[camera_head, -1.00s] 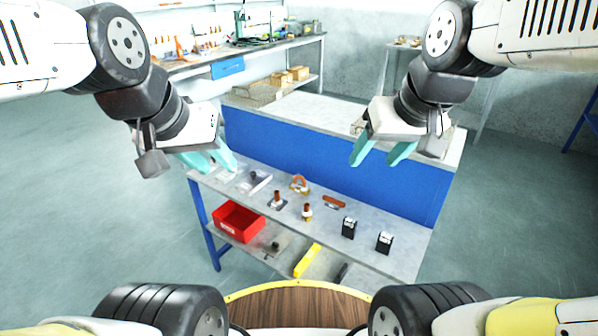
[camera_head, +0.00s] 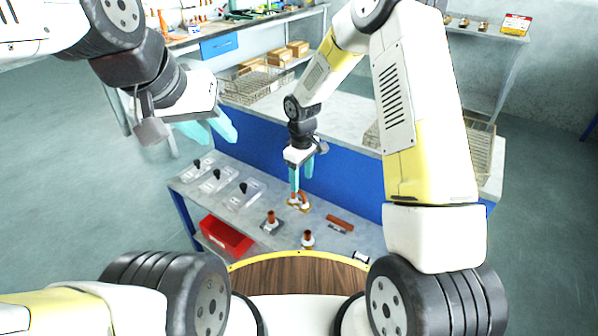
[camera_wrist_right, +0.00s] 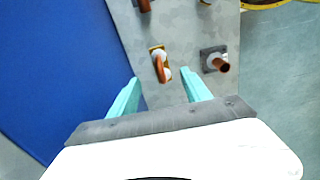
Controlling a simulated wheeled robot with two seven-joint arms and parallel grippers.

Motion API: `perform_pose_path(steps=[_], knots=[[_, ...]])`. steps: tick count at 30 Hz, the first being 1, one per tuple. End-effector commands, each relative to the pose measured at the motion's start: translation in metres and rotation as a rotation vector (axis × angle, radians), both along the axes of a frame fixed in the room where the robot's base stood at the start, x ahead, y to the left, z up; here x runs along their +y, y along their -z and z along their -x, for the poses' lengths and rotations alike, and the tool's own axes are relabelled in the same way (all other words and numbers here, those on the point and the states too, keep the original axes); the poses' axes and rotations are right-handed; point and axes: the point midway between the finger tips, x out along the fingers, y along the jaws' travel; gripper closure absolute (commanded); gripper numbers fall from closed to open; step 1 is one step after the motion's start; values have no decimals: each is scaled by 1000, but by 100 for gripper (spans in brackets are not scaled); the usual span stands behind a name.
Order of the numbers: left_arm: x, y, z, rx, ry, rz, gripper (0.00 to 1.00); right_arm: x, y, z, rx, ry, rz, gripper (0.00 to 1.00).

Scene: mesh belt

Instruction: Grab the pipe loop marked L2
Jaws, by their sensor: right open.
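A copper-coloured pipe loop (camera_head: 299,203) stands on a small base on the grey bench top. It also shows in the right wrist view (camera_wrist_right: 159,68), just beyond the fingertips and between their lines; no L2 mark is legible. My right gripper (camera_head: 301,182) is open, fingers pointing down, directly above the loop. In the right wrist view its two teal fingers (camera_wrist_right: 160,84) are spread with nothing between them. My left gripper (camera_head: 220,138) is open and empty above the bench's left part.
Copper pipe stubs (camera_head: 271,219) on plates stand close to the loop, and an orange-brown bar (camera_head: 340,223) lies right of it. Clear trays (camera_head: 241,195) with dark knobs are at left. A blue panel (camera_head: 345,165) rises behind.

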Motion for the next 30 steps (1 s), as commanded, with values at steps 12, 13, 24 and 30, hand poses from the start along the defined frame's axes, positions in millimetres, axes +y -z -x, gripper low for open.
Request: perform_pose_path(steps=[12, 13, 24, 30], knots=[[0, 0, 0, 0, 0, 0, 64, 10, 54, 2, 24, -41, 4, 44], [0, 0, 0, 0, 0, 0, 64, 10, 57, 2, 25, -41, 3, 44], [0, 0, 0, 0, 0, 0, 64, 9, 103, 3, 23, -41, 4, 44], [0, 0, 0, 0, 0, 0, 64, 8, 104, 3, 22, -41, 4, 44]])
